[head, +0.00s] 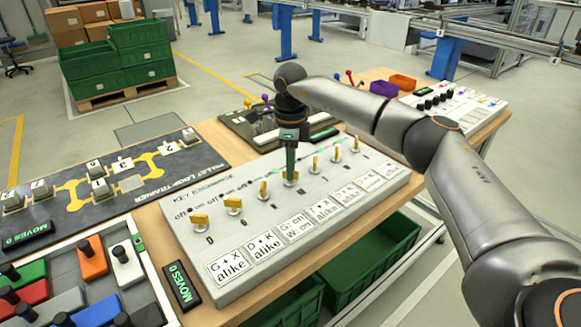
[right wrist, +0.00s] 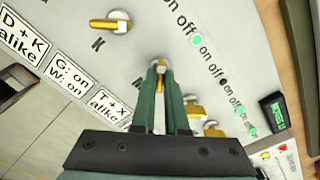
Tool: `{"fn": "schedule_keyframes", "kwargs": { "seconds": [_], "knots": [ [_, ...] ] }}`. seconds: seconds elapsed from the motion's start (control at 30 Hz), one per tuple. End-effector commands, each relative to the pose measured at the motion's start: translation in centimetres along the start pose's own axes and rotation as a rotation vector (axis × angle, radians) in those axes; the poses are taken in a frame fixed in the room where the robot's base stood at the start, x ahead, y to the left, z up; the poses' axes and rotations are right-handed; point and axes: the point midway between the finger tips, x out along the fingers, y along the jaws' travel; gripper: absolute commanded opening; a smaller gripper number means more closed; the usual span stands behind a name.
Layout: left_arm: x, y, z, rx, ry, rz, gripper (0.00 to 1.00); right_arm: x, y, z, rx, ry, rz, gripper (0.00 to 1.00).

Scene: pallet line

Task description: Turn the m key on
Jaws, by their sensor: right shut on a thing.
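A pale grey sloped panel (head: 245,255) carries a row of yellow keys, each with an on/off mark behind it. My right gripper (head: 290,178) comes down from above and is shut on the fourth key from the left. In the right wrist view my fingertips (right wrist: 160,66) close around the yellow key (right wrist: 160,61), and its letter is mostly hidden by the fingers. The neighbouring key (right wrist: 110,22), marked K, is apart from the fingers. The two leftmost keys, at the D key (head: 200,219), look turned sideways. My left gripper is out of view.
Printed cards (head: 230,268) line the panel's front edge. A small display (head: 183,286) at the panel's left reads MOVES 0. A dark loop trainer board (head: 130,185) lies to the left, with coloured blocks in front of it. Green bins (head: 370,255) sit below the table.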

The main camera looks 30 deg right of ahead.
Motion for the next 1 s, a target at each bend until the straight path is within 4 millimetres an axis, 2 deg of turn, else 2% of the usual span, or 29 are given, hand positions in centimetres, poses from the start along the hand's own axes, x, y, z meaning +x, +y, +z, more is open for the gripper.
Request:
{"fn": "schedule_keyframes", "kwargs": {
  "seconds": [0.57,0.77,1.0],
  "knots": [
    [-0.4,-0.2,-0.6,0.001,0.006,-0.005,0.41,-0.2,0.0,0.1,0.049,0.0,0.001,0.0],
    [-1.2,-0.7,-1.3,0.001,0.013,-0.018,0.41,-0.3,0.1,0.1,0.168,0.001,0.002,0.0],
    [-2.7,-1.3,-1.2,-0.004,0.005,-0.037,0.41,-0.5,0.0,0.1,0.384,0.001,0.001,0.0]
  ]
}}
